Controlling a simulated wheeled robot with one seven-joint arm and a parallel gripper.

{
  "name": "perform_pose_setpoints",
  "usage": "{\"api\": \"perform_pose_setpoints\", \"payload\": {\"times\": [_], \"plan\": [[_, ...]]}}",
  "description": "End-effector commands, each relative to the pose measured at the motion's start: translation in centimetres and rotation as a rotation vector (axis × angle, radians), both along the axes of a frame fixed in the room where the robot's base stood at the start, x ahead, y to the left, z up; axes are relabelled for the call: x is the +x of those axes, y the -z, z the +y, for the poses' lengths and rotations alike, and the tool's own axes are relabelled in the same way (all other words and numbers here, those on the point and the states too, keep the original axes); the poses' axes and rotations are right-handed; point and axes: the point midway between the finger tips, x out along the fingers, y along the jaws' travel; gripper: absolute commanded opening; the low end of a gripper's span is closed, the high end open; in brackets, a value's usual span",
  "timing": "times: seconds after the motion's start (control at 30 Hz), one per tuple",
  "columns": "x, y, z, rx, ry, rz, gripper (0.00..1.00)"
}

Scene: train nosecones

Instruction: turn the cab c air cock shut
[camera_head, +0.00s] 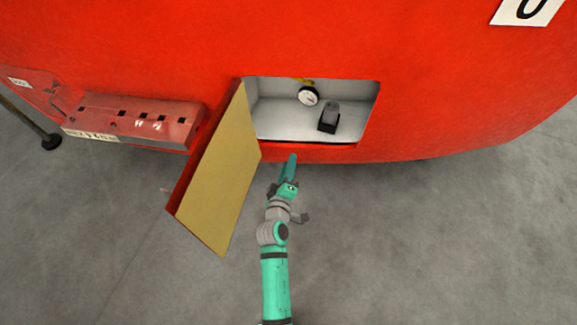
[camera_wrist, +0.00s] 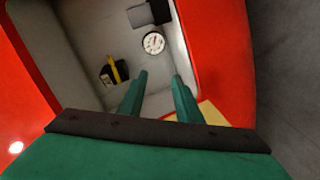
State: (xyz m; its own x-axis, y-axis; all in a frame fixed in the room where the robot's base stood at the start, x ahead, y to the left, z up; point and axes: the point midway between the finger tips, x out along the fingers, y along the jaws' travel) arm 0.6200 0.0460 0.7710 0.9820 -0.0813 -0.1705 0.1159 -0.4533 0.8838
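The air cock (camera_wrist: 115,71) shows in the wrist view as a dark body with a yellow handle bar across it, on the pale compartment's wall, left of my gripper. In the head view only a bit of yellow (camera_head: 303,81) shows at the compartment's top edge, beside the gauge; the rest is hidden. My gripper (camera_head: 291,162) is at the compartment's lower edge in the head view. In the wrist view its two green fingers (camera_wrist: 159,75) stand apart with nothing between them, pointing into the compartment. They appear clear of the cock.
A round white gauge (camera_head: 308,96) and a black block with a grey top (camera_head: 329,116) sit inside the compartment (camera_head: 275,122). The open door (camera_head: 215,180), with a tan inner face, hangs at the left beside my arm. The red nose shell (camera_head: 440,100) surrounds the opening.

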Motion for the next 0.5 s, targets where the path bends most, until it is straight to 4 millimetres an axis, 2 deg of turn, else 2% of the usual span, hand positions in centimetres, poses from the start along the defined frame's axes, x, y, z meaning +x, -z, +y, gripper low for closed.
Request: {"api": "perform_pose_setpoints", "payload": {"times": [0.33, 0.47, 0.5], "plan": [[-0.3, 0.1, -0.1, 0.008, 0.0, 0.001, 0.31], [0.3, -0.4, -0.2, 0.032, 0.012, -0.003, 0.0], [0.8, -0.9, -0.4, 0.058, 0.023, -0.008, 0.0]]}}
